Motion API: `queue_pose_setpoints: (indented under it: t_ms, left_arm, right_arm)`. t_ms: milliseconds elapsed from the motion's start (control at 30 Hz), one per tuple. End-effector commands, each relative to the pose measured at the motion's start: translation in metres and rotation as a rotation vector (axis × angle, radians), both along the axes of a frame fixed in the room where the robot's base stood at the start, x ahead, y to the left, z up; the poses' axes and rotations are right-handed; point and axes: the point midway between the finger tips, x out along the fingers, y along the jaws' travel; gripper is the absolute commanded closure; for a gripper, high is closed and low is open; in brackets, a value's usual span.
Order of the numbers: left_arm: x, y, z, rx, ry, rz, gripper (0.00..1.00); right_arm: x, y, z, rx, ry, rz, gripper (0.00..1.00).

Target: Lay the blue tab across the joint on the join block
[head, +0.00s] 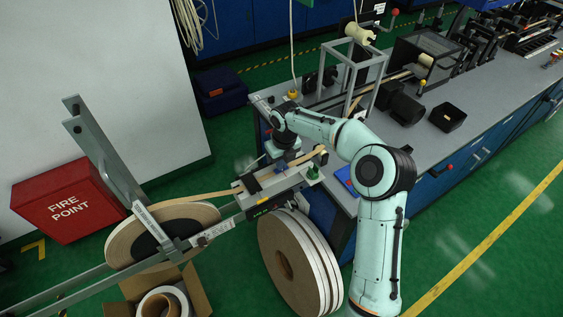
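The join block (284,184) is a grey block on the end of the rail, left of the bench corner. Beige tape (198,195) runs onto it from the left, and a black clamp piece (252,184) sits on its left part. My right gripper (282,158) points down just above and behind the block. Its fingers are too small and dark to tell open from shut. I cannot make out a blue tab in it or on the block. A small blue item (344,177) lies at the bench's near corner. The joint is too small to make out. My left gripper is out of view.
A tape reel (120,243) lies tilted on the rail at left. Large reels (274,262) stand below the block. A red fire point box (68,200) is at far left. Green floor is clear at right.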

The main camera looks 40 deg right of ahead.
Motion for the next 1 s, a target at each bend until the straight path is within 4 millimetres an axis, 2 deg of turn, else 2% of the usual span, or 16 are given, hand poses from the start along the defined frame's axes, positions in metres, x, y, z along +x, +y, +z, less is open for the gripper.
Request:
queue_pose_setpoints:
  t_ms: [67,100,167,200,467,567,667,1000]
  left_arm:
    - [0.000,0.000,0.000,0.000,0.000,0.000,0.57]
    - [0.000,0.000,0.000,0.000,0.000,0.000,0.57]
    - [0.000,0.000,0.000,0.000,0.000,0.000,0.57]
    - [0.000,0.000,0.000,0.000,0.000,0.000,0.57]
    - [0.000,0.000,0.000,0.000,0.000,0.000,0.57]
    - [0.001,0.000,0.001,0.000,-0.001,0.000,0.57]
    - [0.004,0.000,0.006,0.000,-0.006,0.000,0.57]
    - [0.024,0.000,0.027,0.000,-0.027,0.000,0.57]
  right_arm:
    - [0.000,0.000,-0.003,0.000,0.001,0.000,1.00]
    - [0.000,0.000,-0.004,0.000,0.001,0.000,0.94]
    - [0.000,0.000,-0.003,0.000,0.001,0.000,0.74]
    - [0.000,0.000,-0.003,0.000,0.001,0.000,0.72]
    - [0.000,0.000,-0.002,0.000,0.000,0.000,0.72]
    - [0.000,0.000,0.004,0.000,-0.001,-0.001,0.72]
    - [-0.001,0.000,0.019,0.000,-0.003,-0.001,0.72]
    - [-0.009,0.000,0.091,-0.001,-0.004,-0.001,0.72]
